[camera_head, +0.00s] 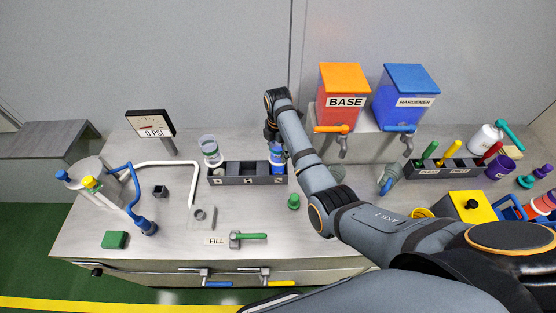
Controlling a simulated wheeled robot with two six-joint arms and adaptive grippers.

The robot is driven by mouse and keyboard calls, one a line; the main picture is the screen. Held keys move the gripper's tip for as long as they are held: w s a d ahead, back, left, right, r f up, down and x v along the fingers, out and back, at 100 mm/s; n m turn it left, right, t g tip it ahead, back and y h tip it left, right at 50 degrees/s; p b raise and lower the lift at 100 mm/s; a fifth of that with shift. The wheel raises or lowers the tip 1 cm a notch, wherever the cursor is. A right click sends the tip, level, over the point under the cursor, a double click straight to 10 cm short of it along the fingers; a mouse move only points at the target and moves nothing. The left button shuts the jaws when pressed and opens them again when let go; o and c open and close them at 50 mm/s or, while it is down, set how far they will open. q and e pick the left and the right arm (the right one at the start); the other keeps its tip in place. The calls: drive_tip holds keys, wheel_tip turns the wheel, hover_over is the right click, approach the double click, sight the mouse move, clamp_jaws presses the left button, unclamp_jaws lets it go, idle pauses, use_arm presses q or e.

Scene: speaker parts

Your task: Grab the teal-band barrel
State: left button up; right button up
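A dark rack (232,181) with several slots stands mid-bench. A clear barrel with a green-teal band (210,156) stands in its left end, slightly tilted. A second barrel with blue parts (278,158) stands at the right end; its top is partly hidden, and its band colour is hard to tell. My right gripper (272,138) points down at this right-end barrel, close to or touching it. The fingers are small and dark, so I cannot tell whether they are shut on it. My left gripper is not in view.
Behind my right arm stand an orange BASE tank (343,85) and a blue HARDENER tank (405,90) with taps. A gauge (152,125) and bent white pipe (165,163) are left of the rack.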

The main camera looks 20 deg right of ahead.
clamp_jaws()
